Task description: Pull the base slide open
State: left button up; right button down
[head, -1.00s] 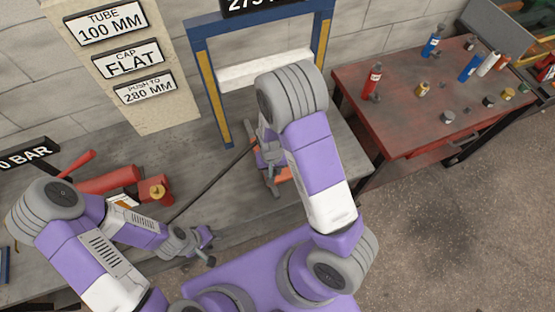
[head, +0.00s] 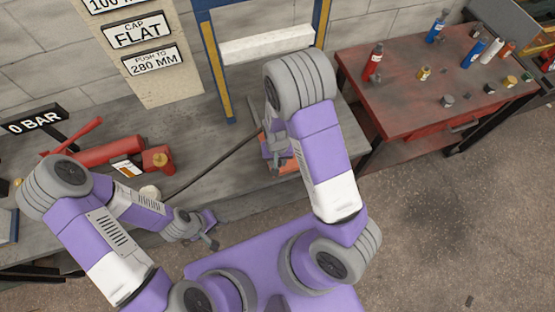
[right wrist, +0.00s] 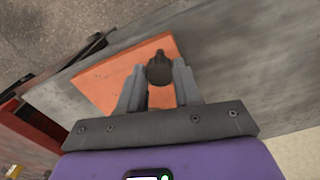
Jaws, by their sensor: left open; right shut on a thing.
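The base slide shows as a flat orange plate (right wrist: 108,80) on the grey bench in the right wrist view. A dark knob (right wrist: 159,70) stands up from it. My right gripper (right wrist: 158,80) is shut on this knob, one finger on each side. In the head view, my right gripper (head: 279,160) is low over the bench near its front edge, and the orange plate (head: 290,167) is mostly hidden by my arm. My left gripper (head: 211,231) is open and empty, in front of the bench edge, away from the slide.
A blue and yellow frame (head: 216,72) with a pale crossbar (head: 267,44) stands behind the slide. A red pump (head: 115,152) and a dark hose (head: 215,160) lie to the left. A red table (head: 420,110) with bottles stands right. The floor ahead is clear.

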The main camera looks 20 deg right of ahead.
jog(key=c, duration=0.8)
grip_release()
notch_tip(320, 180, up, 8)
jog(key=shift+f+p, duration=0.2)
jog(key=shift+p, duration=0.8)
jog(key=shift+s+f, duration=0.15)
jog(key=shift+f, duration=0.25)
jog(key=s+a+f+y+b, duration=0.1)
jog(key=s+a+f, duration=0.1)
jog(key=f, duration=0.3)
jog(key=s+a+f+y+b, duration=0.1)
jog(key=s+a+f, duration=0.2)
jog(key=s+f, duration=0.2)
jog(key=s+a+f+y+b, duration=0.2)
jog(key=s+f, duration=0.1)
jog(key=f, duration=0.2)
jog(key=shift+s+a+f+n+t, duration=0.2)
jog(key=shift+a+n+t, duration=0.1)
jog(key=shift+n, duration=0.1)
